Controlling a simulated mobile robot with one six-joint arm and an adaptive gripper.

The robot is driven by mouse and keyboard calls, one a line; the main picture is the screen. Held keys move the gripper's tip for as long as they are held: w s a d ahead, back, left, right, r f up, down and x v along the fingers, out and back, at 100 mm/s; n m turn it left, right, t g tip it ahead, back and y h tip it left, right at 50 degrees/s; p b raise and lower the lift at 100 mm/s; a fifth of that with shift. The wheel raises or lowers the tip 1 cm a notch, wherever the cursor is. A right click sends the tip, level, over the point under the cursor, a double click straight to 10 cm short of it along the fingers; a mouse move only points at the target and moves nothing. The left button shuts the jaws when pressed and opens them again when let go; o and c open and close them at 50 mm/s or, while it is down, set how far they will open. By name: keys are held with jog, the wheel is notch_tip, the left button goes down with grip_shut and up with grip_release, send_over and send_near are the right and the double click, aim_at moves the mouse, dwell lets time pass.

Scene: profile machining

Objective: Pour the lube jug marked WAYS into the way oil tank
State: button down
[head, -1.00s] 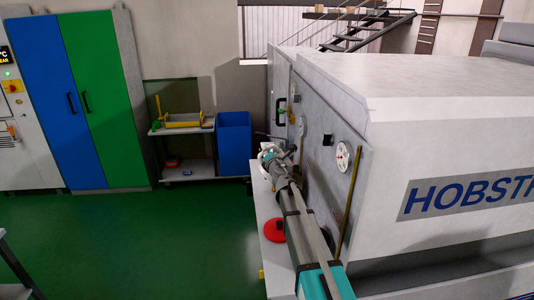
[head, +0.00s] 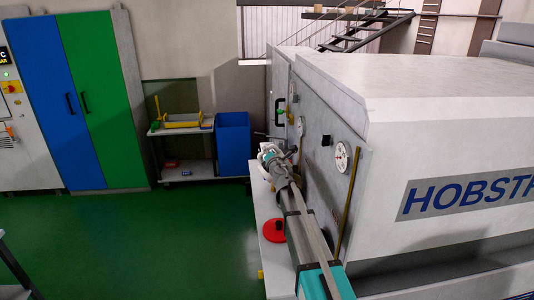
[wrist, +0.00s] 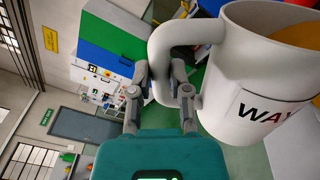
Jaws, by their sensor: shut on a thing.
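A white jug (wrist: 250,75) with a label reading "WAY", its end cut off, fills the right of the wrist view. Its looped handle (wrist: 160,45) is between the fingers of my gripper (wrist: 167,85), which is shut on it. An orange-yellow surface (wrist: 295,45) shows inside the mouth. Against the room lines, the jug looks tipped well over to its side. In the head view my gripper (head: 270,153) is beside the machine's left face; the jug is small and hard to make out there. A red round cap (head: 273,230) on a pale surface lies below my arm; I cannot tell whether it belongs to the way oil tank.
The large grey machine (head: 445,120) stands close to the right of my arm, with a white dial (head: 341,157) on its side. A blue bin (head: 233,145) and a cart (head: 183,130) stand behind. Green floor (head: 140,235) is free to the left.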

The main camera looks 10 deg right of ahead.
aim_at(260, 161)
jog(key=shift+d+m, duration=0.3)
jog(key=shift+m, duration=0.1)
dwell(1.1)
dwell(0.4)
jog(key=shift+s+a+f+n+b, duration=0.1)
jog(key=shift+a+f+n+b, duration=0.15)
jog(key=shift+a+n, duration=0.6)
jog(key=shift+s+a+f+n+b, duration=0.1)
jog(key=shift+a+f+n+b, duration=0.25)
jog(key=shift+n, duration=0.8)
jog(key=shift+a+f+n+b, duration=0.2)
jog(key=shift+f+n+b, duration=0.25)
jog(key=shift+n, duration=0.15)
jog(key=shift+a+f+n+b, duration=0.15)
jog(key=shift+f+n+b, duration=0.3)
jog(key=shift+n, duration=0.15)
jog(key=shift+a+f+n+b, duration=0.15)
jog(key=shift+f+n+b, duration=0.2)
jog(key=shift+n, duration=0.45)
jog(key=shift+f, duration=0.1)
